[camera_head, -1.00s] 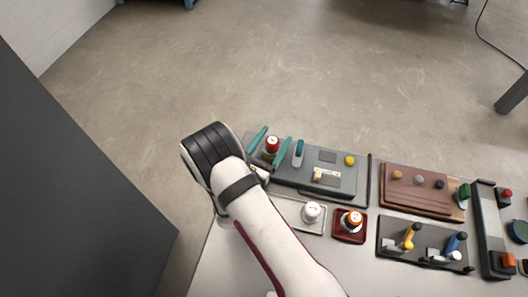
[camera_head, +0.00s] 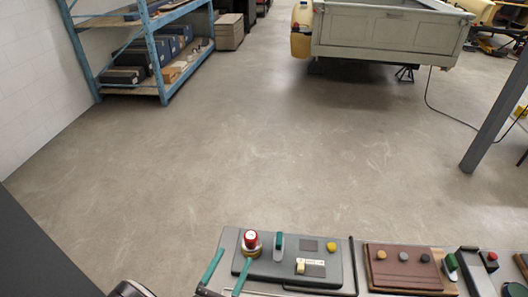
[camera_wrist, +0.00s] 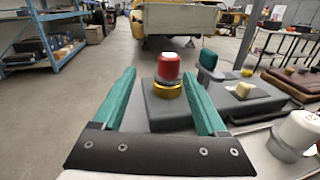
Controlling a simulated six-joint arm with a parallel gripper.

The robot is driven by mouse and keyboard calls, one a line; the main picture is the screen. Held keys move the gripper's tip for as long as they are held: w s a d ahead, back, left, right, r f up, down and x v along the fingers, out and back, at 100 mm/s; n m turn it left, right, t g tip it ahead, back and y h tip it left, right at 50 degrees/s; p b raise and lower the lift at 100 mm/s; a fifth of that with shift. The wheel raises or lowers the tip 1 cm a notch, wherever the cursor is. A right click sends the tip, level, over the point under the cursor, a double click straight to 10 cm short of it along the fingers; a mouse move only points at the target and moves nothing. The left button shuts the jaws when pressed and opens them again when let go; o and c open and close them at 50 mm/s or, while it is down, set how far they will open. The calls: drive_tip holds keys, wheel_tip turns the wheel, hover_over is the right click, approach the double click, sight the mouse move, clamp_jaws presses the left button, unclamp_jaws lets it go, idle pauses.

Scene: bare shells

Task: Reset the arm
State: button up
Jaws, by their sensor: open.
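My gripper (camera_head: 237,255) shows at the bottom edge of the head view as two teal fingers, spread apart. In the wrist view my gripper (camera_wrist: 159,73) is open, with nothing held between its fingers. A red button with a gold collar (camera_head: 250,239) stands on a grey panel (camera_head: 283,268). In the wrist view the red button (camera_wrist: 167,68) appears between the fingertips, a little beyond them, with no clear contact. Most of my arm is below the head view.
A teal switch (camera_head: 278,244) and a yellow knob (camera_head: 331,247) share the panel. A brown board with knobs (camera_head: 402,268) lies to the right. Blue shelving (camera_head: 155,52) and a truck bed (camera_head: 390,33) are far off over open floor.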

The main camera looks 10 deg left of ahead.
drive_tip(key=w+a+r+m+g+y, duration=0.25)
drive_tip(key=w+r+m+g, duration=0.2)
drive_tip(key=w+m, duration=0.7)
drive_tip(key=s+d+r+m+g+y, duration=0.1)
drive_tip(key=m, duration=0.2)
drive_tip(key=s+d+r+m+g+y, duration=0.1)
drive_tip(key=d+r+m, duration=0.1)
drive_tip(key=m, duration=0.1)
drive_tip(key=s+d+r+m+g+y, duration=0.1)
drive_tip(key=r+m+g+y, duration=0.1)
drive_tip(key=m, duration=0.1)
drive_tip(key=shift+s+d+r, duration=0.15)
drive_tip(key=shift+r, duration=0.1)
drive_tip(key=s+d+r+m+g, duration=0.1)
drive_tip(key=s+d+m+g, duration=0.2)
drive_tip(key=s+d+m, duration=0.3)
drive_tip(key=s+d+r+m+g, duration=0.2)
drive_tip(key=s+d+m, duration=0.3)
drive_tip(key=s, duration=0.8)
drive_tip(key=s+d+r+m+g, duration=0.2)
drive_tip(key=s+d+m+g, duration=0.2)
drive_tip(key=s, duration=0.5)
drive_tip(key=d+m+h, duration=0.1)
drive_tip(key=d+m, duration=0.1)
drive_tip(key=m, duration=0.1)
drive_tip(key=shift+s+d+r, duration=0.25)
drive_tip(key=shift+d, duration=0.05)
drive_tip(key=shift+o, duration=0.3)
